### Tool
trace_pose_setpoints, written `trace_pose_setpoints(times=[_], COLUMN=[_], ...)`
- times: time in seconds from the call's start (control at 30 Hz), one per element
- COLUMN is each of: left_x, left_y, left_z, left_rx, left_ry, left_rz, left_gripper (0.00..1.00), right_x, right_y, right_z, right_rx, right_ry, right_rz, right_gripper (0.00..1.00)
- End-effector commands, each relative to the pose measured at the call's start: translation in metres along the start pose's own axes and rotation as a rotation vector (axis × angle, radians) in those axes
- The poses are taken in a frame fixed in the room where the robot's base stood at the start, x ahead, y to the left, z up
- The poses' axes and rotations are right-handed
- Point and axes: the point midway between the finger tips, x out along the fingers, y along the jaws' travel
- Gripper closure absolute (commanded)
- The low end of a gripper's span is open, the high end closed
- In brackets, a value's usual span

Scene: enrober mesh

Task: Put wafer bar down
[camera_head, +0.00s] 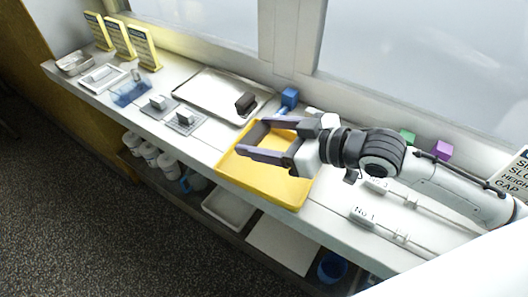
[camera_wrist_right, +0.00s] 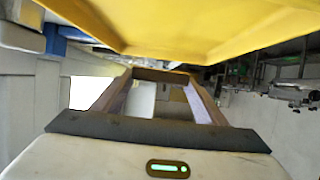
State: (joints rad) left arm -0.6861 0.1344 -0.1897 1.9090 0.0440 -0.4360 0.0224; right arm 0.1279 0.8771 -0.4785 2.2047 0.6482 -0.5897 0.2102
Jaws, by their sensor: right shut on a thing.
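My right gripper (camera_head: 257,136) reaches in from the right over the yellow tray (camera_head: 263,185). Its two fingers stand apart, and it is shut on a brown wafer bar that spans the gap between the fingertips. The wafer bar (camera_wrist_right: 160,76) shows end-on across the fingertips in the right wrist view; in the head view it is mostly lost against the fingers and tray. The yellow tray (camera_wrist_right: 190,40) fills the top of the wrist view. I cannot tell whether the bar touches the tray. My left gripper is not in view.
A metal tray (camera_head: 205,98) with a dark brown block (camera_head: 245,103) lies behind and left. A blue cube (camera_head: 290,97) stands near the window, and green (camera_head: 407,137) and purple (camera_head: 442,150) cubes stand right. Small grey fixtures (camera_head: 185,121) sit left. The yellow tray's front is clear.

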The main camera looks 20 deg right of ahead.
Motion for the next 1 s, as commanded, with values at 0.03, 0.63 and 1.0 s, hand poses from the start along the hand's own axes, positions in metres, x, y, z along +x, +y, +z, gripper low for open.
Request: trace_pose_setpoints(times=[0.03,0.63,1.0], left_x=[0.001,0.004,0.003], left_y=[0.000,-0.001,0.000], left_z=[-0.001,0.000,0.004], left_rx=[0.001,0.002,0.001], left_ry=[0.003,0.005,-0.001], left_rz=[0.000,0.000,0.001], left_gripper=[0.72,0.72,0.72], right_x=[0.002,0.017,0.018], right_y=[0.000,-0.001,-0.001], right_z=[0.004,0.041,0.043], right_rx=[0.002,-0.001,0.000], right_ry=[0.001,0.002,0.001], right_rz=[0.000,0.000,0.000], right_gripper=[0.47,0.47,0.16])
